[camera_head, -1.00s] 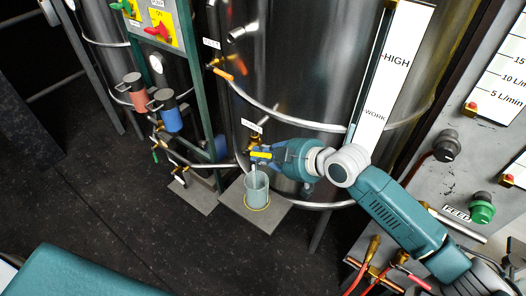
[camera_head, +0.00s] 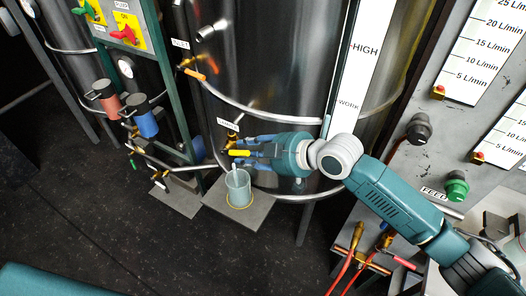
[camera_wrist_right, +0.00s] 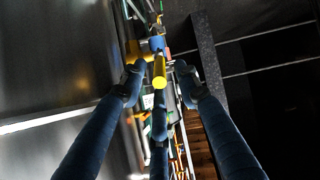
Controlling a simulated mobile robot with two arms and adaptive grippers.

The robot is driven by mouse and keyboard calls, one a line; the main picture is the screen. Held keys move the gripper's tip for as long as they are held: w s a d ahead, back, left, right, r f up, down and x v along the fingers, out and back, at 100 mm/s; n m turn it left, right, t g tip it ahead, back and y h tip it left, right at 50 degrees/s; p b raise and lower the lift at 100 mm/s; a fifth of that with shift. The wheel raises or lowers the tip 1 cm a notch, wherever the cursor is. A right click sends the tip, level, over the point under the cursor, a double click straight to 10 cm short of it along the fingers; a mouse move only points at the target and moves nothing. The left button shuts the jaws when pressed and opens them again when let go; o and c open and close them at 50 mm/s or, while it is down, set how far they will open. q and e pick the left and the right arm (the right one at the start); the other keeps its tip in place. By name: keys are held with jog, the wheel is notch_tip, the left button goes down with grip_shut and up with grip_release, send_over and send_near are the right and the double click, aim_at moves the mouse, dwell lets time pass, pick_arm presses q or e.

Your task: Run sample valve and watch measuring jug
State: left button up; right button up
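The sample valve has a yellow handle (camera_head: 240,153) below a small label (camera_head: 228,123) on the tank. The measuring jug (camera_head: 238,190), a grey-blue cylinder, stands upright below it. A short pale piece shows between valve and jug; I cannot tell if it is spout or liquid, nor the jug's level. My right gripper (camera_head: 250,152) is at the valve with blue fingers spread. In the right wrist view the yellow handle (camera_wrist_right: 160,72) lies between the open fingertips (camera_wrist_right: 160,92), with visible gaps beside it. My left gripper is not in view.
The jug stands on a grey plate (camera_head: 258,207) with a yellow ring. An orange-handled valve (camera_head: 195,74) sits higher on the tank (camera_head: 275,50). Red (camera_head: 104,99) and blue (camera_head: 141,118) containers hang at left. A panel with a green FEED knob (camera_head: 457,185) is at right.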

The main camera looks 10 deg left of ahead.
jog(key=v, duration=0.8)
jog(key=shift+r, duration=0.15)
dwell(7.0)
